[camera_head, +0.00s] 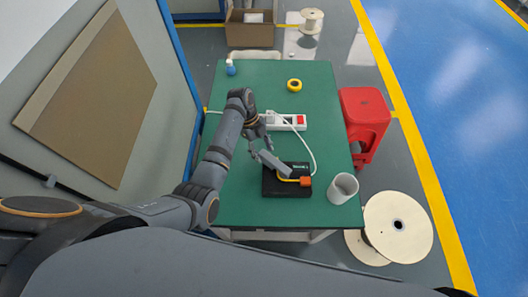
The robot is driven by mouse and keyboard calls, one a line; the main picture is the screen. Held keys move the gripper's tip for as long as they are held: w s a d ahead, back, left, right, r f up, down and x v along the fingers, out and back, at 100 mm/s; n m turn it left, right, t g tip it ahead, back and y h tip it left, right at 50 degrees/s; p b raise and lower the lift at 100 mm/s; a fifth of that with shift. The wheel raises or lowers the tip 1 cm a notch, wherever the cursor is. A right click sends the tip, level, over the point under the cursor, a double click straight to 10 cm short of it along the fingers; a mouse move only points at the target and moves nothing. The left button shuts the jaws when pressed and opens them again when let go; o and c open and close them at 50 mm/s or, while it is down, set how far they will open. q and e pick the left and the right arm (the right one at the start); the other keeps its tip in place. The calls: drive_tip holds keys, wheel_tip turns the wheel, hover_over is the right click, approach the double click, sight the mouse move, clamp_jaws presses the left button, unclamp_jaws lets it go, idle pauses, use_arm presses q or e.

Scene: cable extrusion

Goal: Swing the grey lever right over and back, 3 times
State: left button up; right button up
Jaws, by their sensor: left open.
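The grey lever (274,163) slants up and to the left from a black box (270,188) on the green table (255,212). An orange block (305,181) with a yellow strip sits at the box's right side. My left gripper (263,139) is open, just beyond the lever's raised end. I cannot tell whether a finger touches the lever. My right gripper is not in view.
A white power strip (288,122) with a red switch and a white cable lies behind the box. A red stool (364,118) stands beside the table.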

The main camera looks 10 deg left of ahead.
use_arm(q)
drive_tip(key=shift+s+d+f, duration=0.2)
drive_tip(key=shift+f, duration=0.25)
drive_tip(key=shift+s+d+f, duration=0.1)
drive_tip(key=shift+f, duration=0.25)
drive_tip(key=shift+c, duration=1.1)
drive_tip(key=c, duration=0.7)
clamp_jaws()
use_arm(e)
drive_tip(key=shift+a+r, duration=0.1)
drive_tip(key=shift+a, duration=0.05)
